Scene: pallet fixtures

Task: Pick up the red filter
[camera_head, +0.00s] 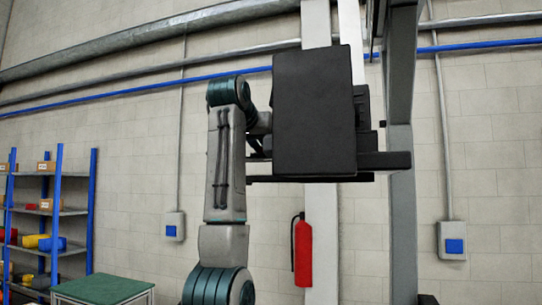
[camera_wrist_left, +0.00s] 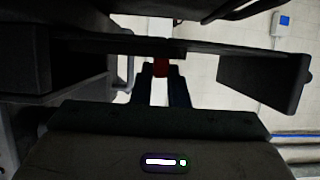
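A small red piece (camera_wrist_left: 161,68), partly covered by a dark bar, shows near the middle of the left wrist view between two dark upright parts. I cannot tell whether it is the red filter. No red filter can be made out in the head view. My left gripper (camera_head: 384,160) is raised high in the head view, its fingers mostly hidden behind its black box-shaped body. My right gripper is not in view.
A red fire extinguisher (camera_head: 303,252) hangs at the wall below my left gripper. A blue-framed shelf (camera_head: 60,212) with coloured bins stands at the far left. A green-topped cabinet (camera_head: 103,289) is at the lower left. A grey post (camera_head: 403,220) rises right of my gripper.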

